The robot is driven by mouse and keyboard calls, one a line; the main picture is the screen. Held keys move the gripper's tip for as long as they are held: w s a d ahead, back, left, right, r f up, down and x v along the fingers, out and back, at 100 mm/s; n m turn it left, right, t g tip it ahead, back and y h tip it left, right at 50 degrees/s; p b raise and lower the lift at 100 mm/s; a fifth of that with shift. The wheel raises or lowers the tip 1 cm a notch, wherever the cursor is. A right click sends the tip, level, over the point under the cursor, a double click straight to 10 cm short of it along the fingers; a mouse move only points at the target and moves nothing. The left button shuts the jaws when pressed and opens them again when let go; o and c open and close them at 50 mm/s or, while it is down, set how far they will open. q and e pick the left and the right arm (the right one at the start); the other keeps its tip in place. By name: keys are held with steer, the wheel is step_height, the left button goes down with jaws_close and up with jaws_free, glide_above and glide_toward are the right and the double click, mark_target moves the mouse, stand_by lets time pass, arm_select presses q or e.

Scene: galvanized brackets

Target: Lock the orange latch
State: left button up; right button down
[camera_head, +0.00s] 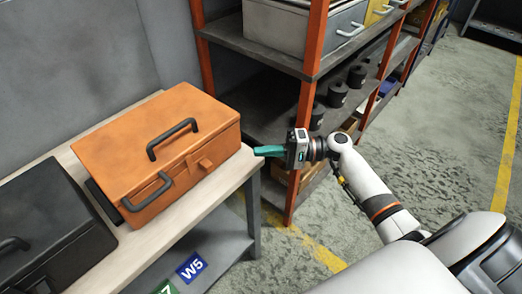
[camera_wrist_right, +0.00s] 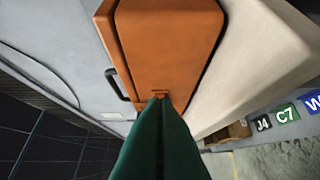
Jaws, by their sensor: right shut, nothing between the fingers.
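An orange toolbox (camera_head: 150,125) with a dark handle on its lid and another on its front stands closed on the bench. Its small orange latch (camera_head: 205,164) is on the front face, right of the front handle. My right gripper (camera_head: 257,151), with teal fingers, is shut and empty. It is off to the right of the box, apart from the latch in the head view. My left gripper is out of view.
A black case (camera_head: 45,235) stands on the pale bench (camera_head: 185,218) left of the toolbox. A shelf rack with orange posts (camera_head: 305,110) is close behind my right gripper. Label plates, one reading W5 (camera_head: 191,266), are on the lower shelf. Floor shows at right.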

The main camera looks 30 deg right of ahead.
mark_target(209, 172)
steer(key=p+x, duration=0.1)
steer(key=x, duration=0.6)
steer(key=shift+w+a+r+p, duration=0.15)
steer(key=shift+a+p, duration=0.1)
steer(key=shift+p, duration=0.05)
steer(key=shift+s+a+p, duration=0.25)
steer(key=shift+s+a, duration=0.05)
steer(key=shift+a, duration=0.25)
steer(key=shift+s+a+p, duration=0.25)
steer(key=shift+a, duration=0.3)
steer(key=shift+s+a, duration=0.2)
steer(key=shift+a, duration=0.4)
steer(key=shift+a, duration=0.1)
steer(key=a, duration=0.1)
steer(key=s+a, duration=0.1)
steer(key=a, duration=0.1)
steer(key=shift+s+a+p, duration=0.25)
steer(key=shift+a+p, duration=0.05)
steer(key=shift+f, duration=0.2)
